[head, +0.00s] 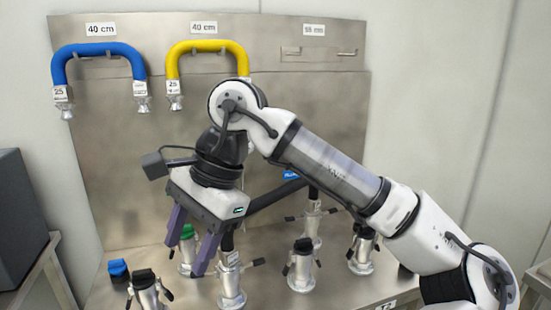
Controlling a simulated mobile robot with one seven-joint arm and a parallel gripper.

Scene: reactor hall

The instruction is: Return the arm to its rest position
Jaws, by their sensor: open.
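My arm reaches in from the lower right in the head view and bends down at the wrist. My gripper (185,258) points down over the steel bench, with its two purple fingers apart. The fingers are in front of a valve fitting with a green cap (187,232) and just left of a fitting with a white tag (231,280). A black hose (275,195) runs behind my gripper from the tagged fitting towards a fitting at the back (312,222).
A blue hose (98,50) and a yellow hose (207,46) hang on the steel back panel (130,190). The rack on the right (320,53) is empty. Several capped fittings stand on the bench, one at the front left (147,290). A dark box (24,215) stands at far left.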

